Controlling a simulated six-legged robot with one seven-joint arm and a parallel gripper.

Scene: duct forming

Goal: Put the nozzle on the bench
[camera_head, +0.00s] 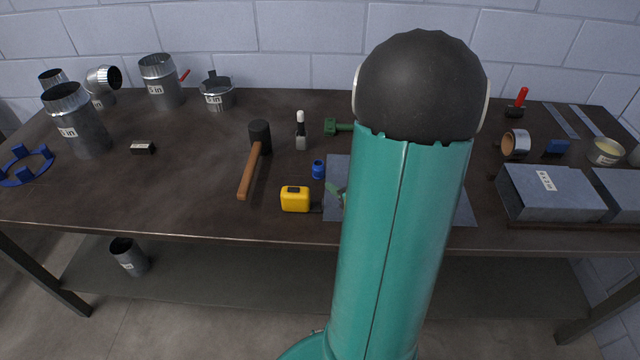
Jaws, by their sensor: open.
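My teal arm (400,230) with its black rounded joint fills the middle right of the head view and hides part of the bench behind it. My gripper cannot be seen. The dark bench (210,205) spans the view. I cannot tell for sure which thing is the nozzle. A small blue cylindrical piece (318,169) stands on the bench left of my arm. A green piece (338,127) lies farther back, partly behind the arm.
A mallet (248,175), yellow tape measure (295,199) and grey sheet (455,205) lie near the middle. Metal duct pieces (160,85) stand at the back left. Metal boxes (550,192) sit at the right. A duct piece (128,257) stands on the lower shelf.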

